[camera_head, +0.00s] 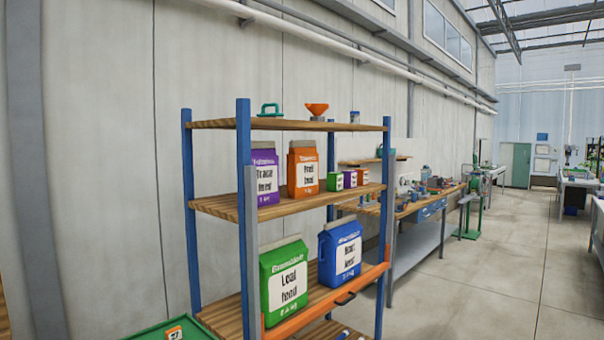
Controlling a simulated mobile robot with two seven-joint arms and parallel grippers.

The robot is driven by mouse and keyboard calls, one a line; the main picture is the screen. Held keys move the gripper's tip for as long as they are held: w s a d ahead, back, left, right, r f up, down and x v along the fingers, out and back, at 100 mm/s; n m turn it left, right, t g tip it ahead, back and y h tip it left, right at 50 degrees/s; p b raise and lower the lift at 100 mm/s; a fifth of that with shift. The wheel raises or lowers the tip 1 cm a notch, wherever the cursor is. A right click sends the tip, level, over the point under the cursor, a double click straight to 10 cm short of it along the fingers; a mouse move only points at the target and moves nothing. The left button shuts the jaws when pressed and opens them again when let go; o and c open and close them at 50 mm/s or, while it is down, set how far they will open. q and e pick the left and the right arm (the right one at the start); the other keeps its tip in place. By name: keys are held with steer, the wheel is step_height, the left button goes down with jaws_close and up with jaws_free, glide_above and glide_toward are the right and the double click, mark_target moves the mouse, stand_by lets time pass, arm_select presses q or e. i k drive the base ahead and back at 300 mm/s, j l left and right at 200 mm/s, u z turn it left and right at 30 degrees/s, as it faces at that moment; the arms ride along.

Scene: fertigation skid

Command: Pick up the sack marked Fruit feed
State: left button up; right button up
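An orange sack (305,173) stands upright on the middle board of a shelf rack (243,208). Its white label is blurred; it looks like "Fruit feed". A purple sack (268,198), label like "Trace feed", stands to its left, partly behind a blue post. On the board below are a green sack (268,292) marked "Leaf feed" and a blue sack (327,246) whose label looks like "Root feed". Neither of my grippers shows in the view.
Small coloured boxes (349,180) stand right of the orange sack. A funnel (317,108) and a green-handled item sit on the top board. A green tray (165,334) is at the bottom left. A workbench (418,206) stands beyond the rack; the floor (490,270) at right is clear.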

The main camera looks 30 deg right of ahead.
mark_target(303, 157)
steer(key=l, duration=0.4)
steer(key=i+l, duration=0.15)
steer(key=l, duration=0.25)
steer(key=i+l+u, duration=0.15)
steer(key=l+u, duration=0.3)
steer(key=l, duration=0.9)
steer(key=k+l+u, duration=0.1)
steer(key=l+u, duration=0.3)
steer(key=l, duration=0.9)
steer(key=l+u, duration=0.2)
steer(key=l, duration=0.4)
steer(key=l+u, duration=0.2)
steer(key=l, duration=0.4)
steer(key=k+l+u, duration=0.15)
steer(key=l, duration=0.4)
steer(key=k+l+u, duration=0.1)
steer(key=l+u, duration=0.15)
steer(key=l, duration=0.65)
